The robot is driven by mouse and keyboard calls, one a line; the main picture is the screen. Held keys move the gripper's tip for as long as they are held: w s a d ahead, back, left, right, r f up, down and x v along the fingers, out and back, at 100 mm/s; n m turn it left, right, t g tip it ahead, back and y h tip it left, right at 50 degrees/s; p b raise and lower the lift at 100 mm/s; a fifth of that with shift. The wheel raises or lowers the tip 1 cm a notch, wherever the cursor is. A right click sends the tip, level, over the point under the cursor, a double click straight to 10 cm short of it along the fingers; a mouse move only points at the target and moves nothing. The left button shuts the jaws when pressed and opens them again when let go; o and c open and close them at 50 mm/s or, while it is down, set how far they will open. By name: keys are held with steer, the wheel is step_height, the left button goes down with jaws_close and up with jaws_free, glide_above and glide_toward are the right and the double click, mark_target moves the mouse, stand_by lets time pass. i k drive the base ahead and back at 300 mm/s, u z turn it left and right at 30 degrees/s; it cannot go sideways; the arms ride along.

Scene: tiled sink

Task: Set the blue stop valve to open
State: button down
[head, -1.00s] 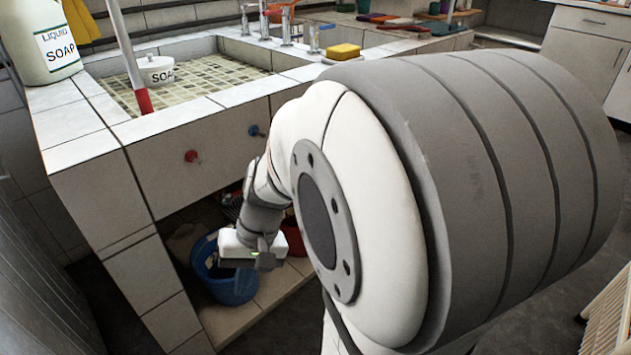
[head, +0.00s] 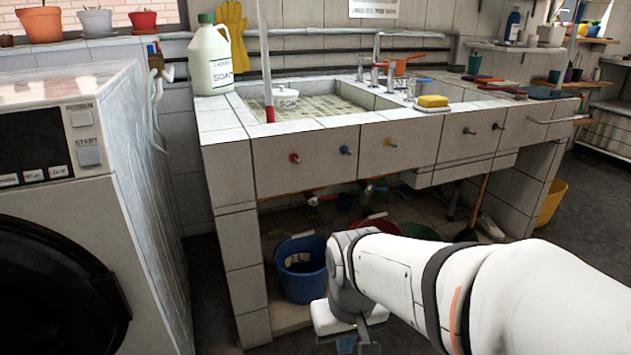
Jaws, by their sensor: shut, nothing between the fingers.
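One is a dark blue knob (head: 345,149) on the tiled sink front, between a red knob (head: 295,157) and a yellow knob (head: 391,142).
A washing machine (head: 160,160) stands at the left, with a narrow gap to the sink. A blue bucket (head: 300,285) and other buckets stand under the sink. A soap jug (head: 208,62) and a red-ended pole (head: 268,90) are at the basin's left. Floor shows at the right.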

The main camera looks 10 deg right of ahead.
mark_target(368, 188)
steer(key=z, duration=0.25)
steer(key=i, duration=1.1)
steer(key=u, duration=0.35)
